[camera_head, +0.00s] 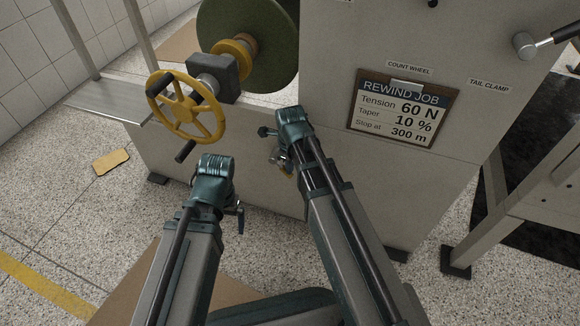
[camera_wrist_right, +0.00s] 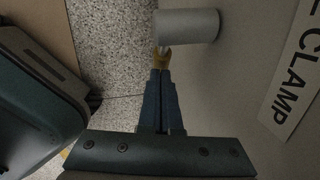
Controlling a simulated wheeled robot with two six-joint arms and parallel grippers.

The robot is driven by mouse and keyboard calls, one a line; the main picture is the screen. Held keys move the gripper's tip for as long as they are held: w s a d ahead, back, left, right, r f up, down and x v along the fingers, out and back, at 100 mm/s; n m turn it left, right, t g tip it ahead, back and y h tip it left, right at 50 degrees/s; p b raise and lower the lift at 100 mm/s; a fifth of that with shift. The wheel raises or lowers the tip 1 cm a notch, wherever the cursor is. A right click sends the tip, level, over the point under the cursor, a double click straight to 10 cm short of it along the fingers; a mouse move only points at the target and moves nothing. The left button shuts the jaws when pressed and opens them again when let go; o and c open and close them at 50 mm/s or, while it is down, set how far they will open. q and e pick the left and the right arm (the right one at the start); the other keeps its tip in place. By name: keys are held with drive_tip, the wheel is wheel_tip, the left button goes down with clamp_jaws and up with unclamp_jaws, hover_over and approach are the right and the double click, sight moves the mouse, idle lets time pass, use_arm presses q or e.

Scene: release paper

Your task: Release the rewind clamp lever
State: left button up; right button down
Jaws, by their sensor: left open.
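My left gripper (camera_head: 215,170) is in the head view, below and right of the yellow handwheel (camera_head: 186,107); its fingertips are mostly hidden. My right gripper (camera_head: 284,155) is close to the machine's front panel. In the right wrist view its blue fingers (camera_wrist_right: 162,72) lie together, with a yellow piece at the tips; I cannot tell whether anything is between them. A grey cylinder (camera_wrist_right: 188,26) is just beyond the tips, beside a label ending in "CLAMP" (camera_wrist_right: 298,75). I cannot tell which part is the rewind clamp lever.
A "REWIND JOB" board (camera_head: 402,108) hangs on the machine panel (camera_head: 345,55). A green disc (camera_head: 262,40) is behind the handwheel. A metal ledge (camera_head: 105,97) is at the left, and a metal stand (camera_head: 530,195) is at the right. Speckled floor is open at lower left.

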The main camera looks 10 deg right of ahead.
sight(285, 172)
drive_tip(key=shift+f, duration=0.2)
drive_tip(key=shift+f+t+y+b, duration=0.5)
drive_tip(key=shift+t+y+b, duration=0.1)
drive_tip(key=shift+y+b, duration=0.25)
drive_tip(key=shift+a+f+b, duration=0.1)
drive_tip(key=shift+f+b, duration=0.05)
drive_tip(key=shift+b, duration=0.15)
drive_tip(key=shift+w+a+f+b, duration=0.3)
drive_tip(key=shift+a+f+b, duration=0.05)
drive_tip(key=shift+f+b, duration=0.2)
drive_tip(key=shift+w+a+f+b, duration=0.25)
drive_tip(key=shift+a+f+b, duration=0.05)
drive_tip(key=shift+f+b, duration=0.25)
drive_tip(key=shift+w+a+f+b, duration=0.4)
drive_tip(key=shift+a, duration=0.2)
drive_tip(key=shift+s+d, duration=0.1)
